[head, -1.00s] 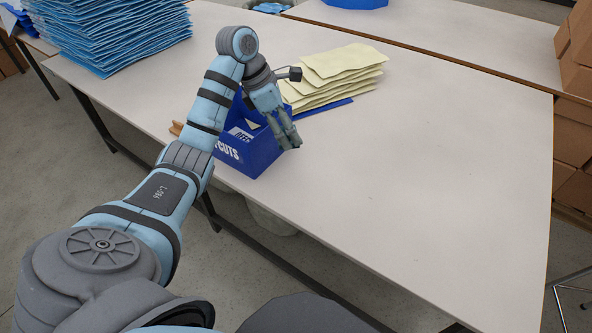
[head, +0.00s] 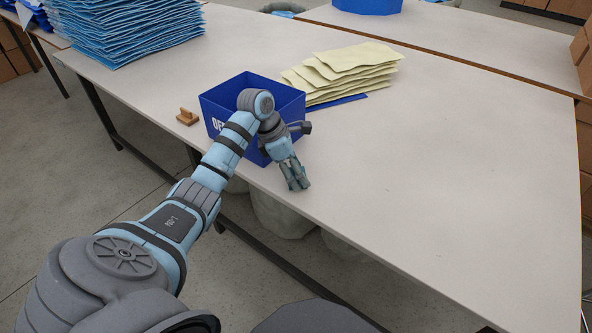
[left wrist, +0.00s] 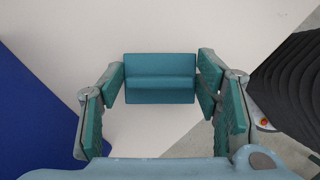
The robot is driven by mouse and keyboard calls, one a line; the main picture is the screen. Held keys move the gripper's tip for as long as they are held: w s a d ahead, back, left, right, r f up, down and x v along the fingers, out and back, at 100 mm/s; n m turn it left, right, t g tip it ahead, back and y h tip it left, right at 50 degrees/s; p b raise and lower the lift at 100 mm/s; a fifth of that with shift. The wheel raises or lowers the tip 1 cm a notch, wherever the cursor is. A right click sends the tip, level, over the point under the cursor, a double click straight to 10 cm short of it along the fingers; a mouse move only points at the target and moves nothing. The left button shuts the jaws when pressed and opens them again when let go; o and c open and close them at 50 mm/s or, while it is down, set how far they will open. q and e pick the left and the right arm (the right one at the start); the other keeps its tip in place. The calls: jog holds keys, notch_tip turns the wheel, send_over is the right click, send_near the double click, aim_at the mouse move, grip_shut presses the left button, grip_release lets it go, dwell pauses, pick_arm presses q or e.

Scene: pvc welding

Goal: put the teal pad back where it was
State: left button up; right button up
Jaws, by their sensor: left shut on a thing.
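The teal pad (left wrist: 160,78) shows in the left wrist view as a small teal block with a ridge line across it. It sits between the two fingertips of my left gripper, which touch its two ends. In the head view my left gripper (head: 296,177) points down near the table's front edge, just right of the blue offcuts box (head: 283,97). The gripper is shut on the pad; the fingers largely hide the pad in the head view. My right gripper is not in view.
A small wooden piece (head: 187,117) lies left of the box. A stack of pale yellow sheets (head: 340,72) lies behind the box, with a blue strip beside it. A tall blue sheet stack (head: 130,30) stands back left. The white table (head: 450,150) is clear to the right.

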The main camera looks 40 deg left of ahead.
pick_arm(q)
jog(key=o, duration=0.7)
jog(key=shift+f, duration=0.1)
jog(key=o, duration=0.4)
jog(key=shift+o, duration=0.2)
jog(key=shift+s+r, duration=0.1)
jog(key=shift+r, duration=0.3)
jog(key=p+v, duration=0.2)
jog(key=v, duration=0.9)
jog(key=shift+r+p, duration=0.3)
jog(key=shift+p, duration=0.1)
